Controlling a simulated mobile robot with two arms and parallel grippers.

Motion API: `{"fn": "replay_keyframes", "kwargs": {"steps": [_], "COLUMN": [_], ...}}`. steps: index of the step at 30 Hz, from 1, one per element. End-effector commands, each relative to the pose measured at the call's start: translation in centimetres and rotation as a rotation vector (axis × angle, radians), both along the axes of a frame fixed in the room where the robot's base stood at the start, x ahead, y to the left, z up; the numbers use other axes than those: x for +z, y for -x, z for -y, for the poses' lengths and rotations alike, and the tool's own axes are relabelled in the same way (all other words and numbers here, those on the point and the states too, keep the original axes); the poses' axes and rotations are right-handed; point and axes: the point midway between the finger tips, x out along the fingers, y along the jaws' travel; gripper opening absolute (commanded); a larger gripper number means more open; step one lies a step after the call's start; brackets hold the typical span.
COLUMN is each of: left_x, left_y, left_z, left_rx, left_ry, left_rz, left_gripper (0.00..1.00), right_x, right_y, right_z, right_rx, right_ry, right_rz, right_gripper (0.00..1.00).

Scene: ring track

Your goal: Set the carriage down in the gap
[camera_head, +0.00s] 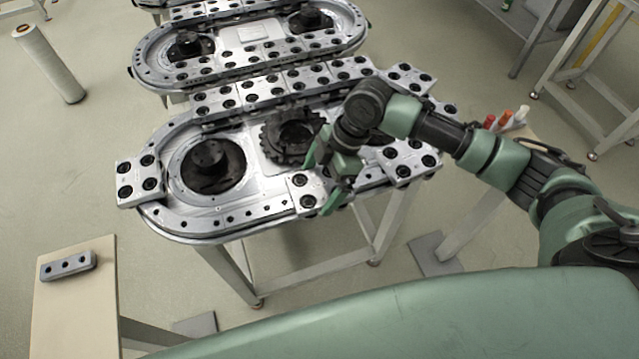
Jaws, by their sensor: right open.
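The carriages are silver plates with black round holes on the near ring track (235,222). A front carriage (303,190) sits at the track's front edge, partly hidden by my right gripper (326,186). The gripper's green fingers are open around or just beside this carriage; I cannot tell if they touch it. It looks level with the rail. A left carriage (138,180) sits at the left bend and a right carriage (409,161) at the right. Several more line the back straight. Bare rail shows between the left and front carriages. My left gripper is not in view.
A dark hub (208,164) and a toothed wheel (290,142) stand inside the ring. A second ring track (150,52) lies behind.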

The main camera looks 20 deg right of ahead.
Motion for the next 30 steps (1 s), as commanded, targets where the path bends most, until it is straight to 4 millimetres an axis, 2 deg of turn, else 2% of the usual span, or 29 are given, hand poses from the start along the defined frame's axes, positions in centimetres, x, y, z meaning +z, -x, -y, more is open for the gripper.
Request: {"fn": "replay_keyframes", "kwargs": {"steps": [9,15,21,30], "left_x": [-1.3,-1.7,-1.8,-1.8], "left_y": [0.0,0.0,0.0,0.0], "left_z": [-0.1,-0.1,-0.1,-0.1], "left_rx": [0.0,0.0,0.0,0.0], "left_ry": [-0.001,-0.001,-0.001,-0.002], "left_rz": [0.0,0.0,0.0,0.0], "left_gripper": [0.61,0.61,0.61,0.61], "right_x": [6.1,9.3,10.7,10.8], "right_y": [-0.3,-0.3,-0.2,-0.2], "right_z": [2.7,3.9,4.5,4.5], "right_rx": [-0.001,-0.001,0.0,0.0], "right_ry": [0.001,0.0,0.0,0.0], "right_rz": [0.006,0.004,0.0,0.0], "right_gripper": [1.0,1.0,1.0,1.0]}}
